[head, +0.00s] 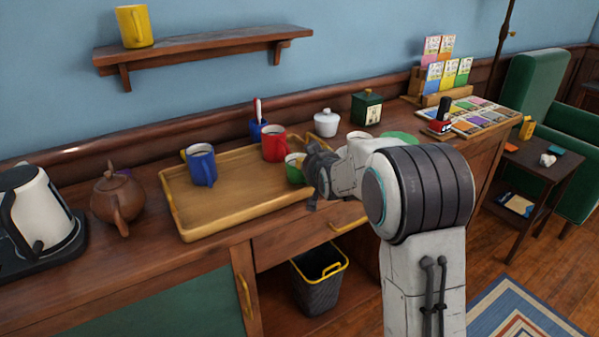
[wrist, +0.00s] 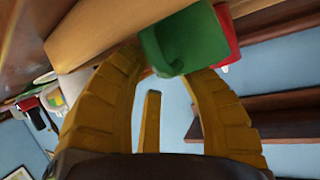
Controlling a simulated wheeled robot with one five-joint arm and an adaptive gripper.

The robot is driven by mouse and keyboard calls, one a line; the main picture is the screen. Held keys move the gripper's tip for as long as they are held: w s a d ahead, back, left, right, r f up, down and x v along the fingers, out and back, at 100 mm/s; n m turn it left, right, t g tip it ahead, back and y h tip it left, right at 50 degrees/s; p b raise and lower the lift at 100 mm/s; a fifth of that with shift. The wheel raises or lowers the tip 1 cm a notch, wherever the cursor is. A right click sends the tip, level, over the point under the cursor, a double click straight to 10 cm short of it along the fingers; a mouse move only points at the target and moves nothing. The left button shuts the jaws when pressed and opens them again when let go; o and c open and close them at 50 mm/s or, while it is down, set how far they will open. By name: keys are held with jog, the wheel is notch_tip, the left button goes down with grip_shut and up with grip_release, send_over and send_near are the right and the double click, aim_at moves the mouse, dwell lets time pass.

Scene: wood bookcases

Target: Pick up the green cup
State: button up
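The green cup (head: 293,174) stands at the right end of the wooden tray (head: 225,207), partly hidden by my gripper (head: 314,176) in the head view. In the wrist view the green cup (wrist: 183,40) is large, at the top, just beyond the yellow fingertips of my gripper (wrist: 168,66). The fingers are apart, with a gap between them. The cup sits toward the right fingertip; I cannot tell whether it touches.
A red cup (head: 273,146) stands close behind the green cup, and a blue cup (head: 202,170) is farther left on the tray. A white lidded pot (head: 326,123) is behind. A teapot (head: 118,198) and kettle (head: 37,210) stand left.

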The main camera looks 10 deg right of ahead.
jog(key=shift+w+f, duration=0.2)
jog(key=shift+w, duration=0.25)
jog(key=shift+c, duration=0.4)
grip_shut()
jog(key=shift+r, duration=0.1)
